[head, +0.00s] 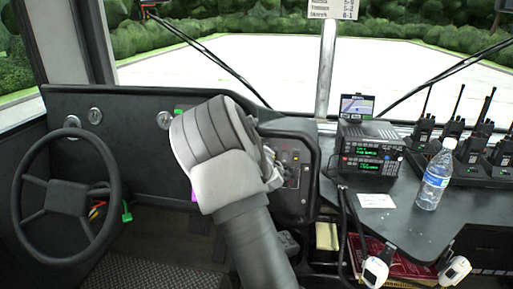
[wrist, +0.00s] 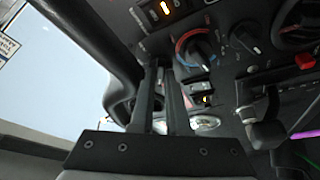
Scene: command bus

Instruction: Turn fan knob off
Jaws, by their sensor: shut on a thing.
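The dash control panel (head: 292,170) is in the middle of the head view, partly hidden behind my arm. In the wrist view, a dark round knob (wrist: 195,52) has a red and blue arc around it. A plain dark knob (wrist: 243,39) sits to its right. The labels are too small to tell which is the fan knob. My gripper (wrist: 160,66) points at the panel, with its narrow fingers close together left of the coloured-arc knob. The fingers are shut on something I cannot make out. The plain knob is apart from the fingertips. My gripper's tips are hidden in the head view.
Rocker switches (wrist: 200,92) lie below the coloured-arc knob, and a lit orange switch (wrist: 166,8) above it. A steering wheel (head: 65,196) stands at left. A radio (head: 369,149), water bottle (head: 435,178) and several handheld radios (head: 484,125) stand on the right counter.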

